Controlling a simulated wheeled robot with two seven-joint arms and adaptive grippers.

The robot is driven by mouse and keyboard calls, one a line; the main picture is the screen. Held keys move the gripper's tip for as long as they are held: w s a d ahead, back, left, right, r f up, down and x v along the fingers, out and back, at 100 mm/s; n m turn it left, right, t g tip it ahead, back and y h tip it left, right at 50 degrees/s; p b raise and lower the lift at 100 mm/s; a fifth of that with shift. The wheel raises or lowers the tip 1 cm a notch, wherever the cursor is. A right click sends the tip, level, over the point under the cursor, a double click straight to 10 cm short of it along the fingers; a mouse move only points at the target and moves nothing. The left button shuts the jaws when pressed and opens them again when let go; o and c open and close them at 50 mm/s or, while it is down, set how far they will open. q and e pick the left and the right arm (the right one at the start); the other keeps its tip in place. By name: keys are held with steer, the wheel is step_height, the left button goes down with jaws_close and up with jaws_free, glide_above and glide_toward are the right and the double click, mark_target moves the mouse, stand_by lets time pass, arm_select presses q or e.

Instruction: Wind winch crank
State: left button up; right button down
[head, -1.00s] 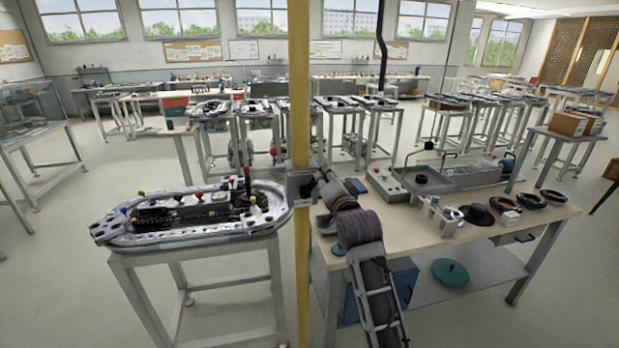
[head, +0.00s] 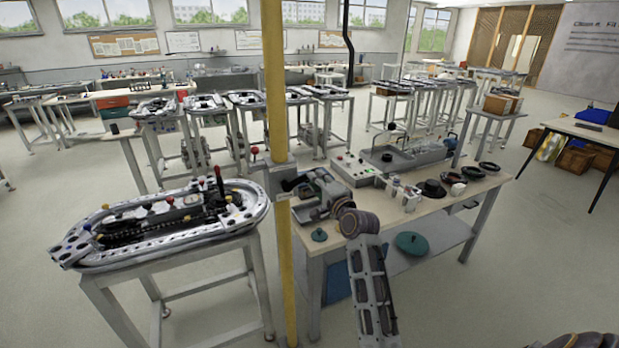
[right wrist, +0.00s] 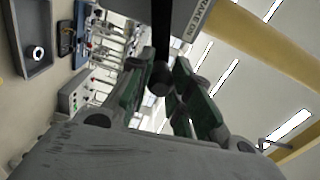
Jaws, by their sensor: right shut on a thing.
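A grey winch box (head: 279,180) is mounted on a yellow post (head: 273,90) left of the workbench. My right gripper (head: 297,187) is at the box's right side; its fingers are small and dark in the head view. In the right wrist view, my right gripper (right wrist: 160,92) has its green-padded fingers on both sides of a dark crank handle (right wrist: 159,62) with a round end, and is shut on it. The grey winch housing (right wrist: 190,18) shows behind the handle, with partly readable lettering. My left gripper is out of view.
A workbench (head: 440,205) with a control box (head: 355,171), a grey tray and small parts stands right of the post. A stand with an oval ring track (head: 160,220) is close on the left.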

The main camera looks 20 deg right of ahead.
steer(key=shift+d+f, duration=0.2)
steer(key=shift+f, duration=0.45)
steer(key=shift+d+f, duration=0.15)
steer(key=shift+f, duration=0.5)
steer(key=c, duration=1.3)
jaws_free()
steer(key=shift+o, duration=0.2)
steer(key=shift+r, duration=0.1)
steer(key=shift+s, duration=0.15)
steer(key=s, duration=1.1)
steer(key=shift+s, duration=0.35)
